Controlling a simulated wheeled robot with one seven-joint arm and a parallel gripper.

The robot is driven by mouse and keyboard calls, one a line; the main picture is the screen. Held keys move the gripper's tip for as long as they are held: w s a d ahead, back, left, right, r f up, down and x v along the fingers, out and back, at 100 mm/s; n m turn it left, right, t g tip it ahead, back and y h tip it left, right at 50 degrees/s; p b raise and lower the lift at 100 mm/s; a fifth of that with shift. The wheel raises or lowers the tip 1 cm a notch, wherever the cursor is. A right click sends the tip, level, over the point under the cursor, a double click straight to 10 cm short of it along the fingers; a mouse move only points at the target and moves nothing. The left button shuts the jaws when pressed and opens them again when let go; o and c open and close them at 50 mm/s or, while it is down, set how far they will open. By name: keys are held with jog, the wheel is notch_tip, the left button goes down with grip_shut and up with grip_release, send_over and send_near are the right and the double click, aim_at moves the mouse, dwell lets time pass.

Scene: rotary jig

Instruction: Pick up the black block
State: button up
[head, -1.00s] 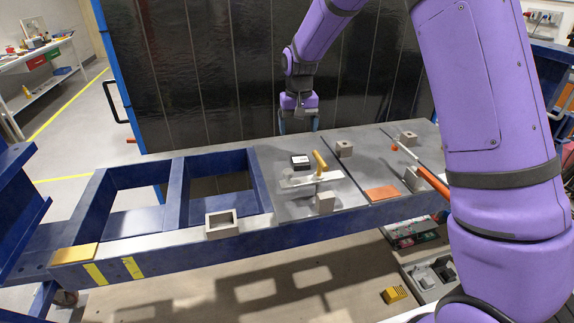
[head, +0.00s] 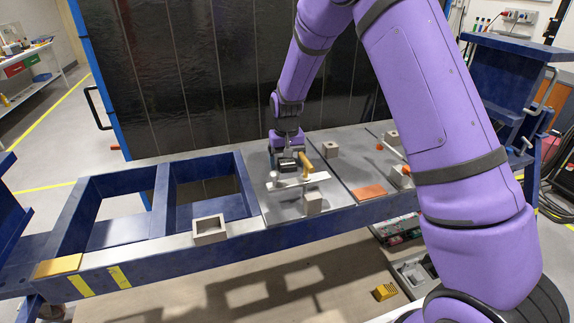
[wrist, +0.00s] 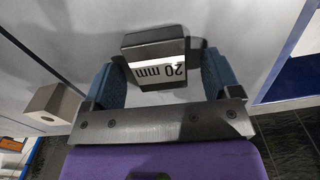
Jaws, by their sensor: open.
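The black block (head: 287,165) stands on the grey metal table top, just behind a clamp with a yellow-orange handle. In the wrist view the black block (wrist: 155,48) has a white "20 mm" label and lies between the two blue fingers. My gripper (head: 287,158) is over the block from above, and it also shows in the wrist view (wrist: 160,75). The fingers are open, one on each side of the block, with small gaps visible. The head view hides most of the fingertips.
Another grey block (head: 331,150) is to the right, with an orange plate (head: 370,191) beyond a slot. An open grey box (head: 209,230) sits on the front rail.

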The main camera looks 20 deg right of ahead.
jog(key=c, duration=1.3)
jog(key=shift+r, duration=0.1)
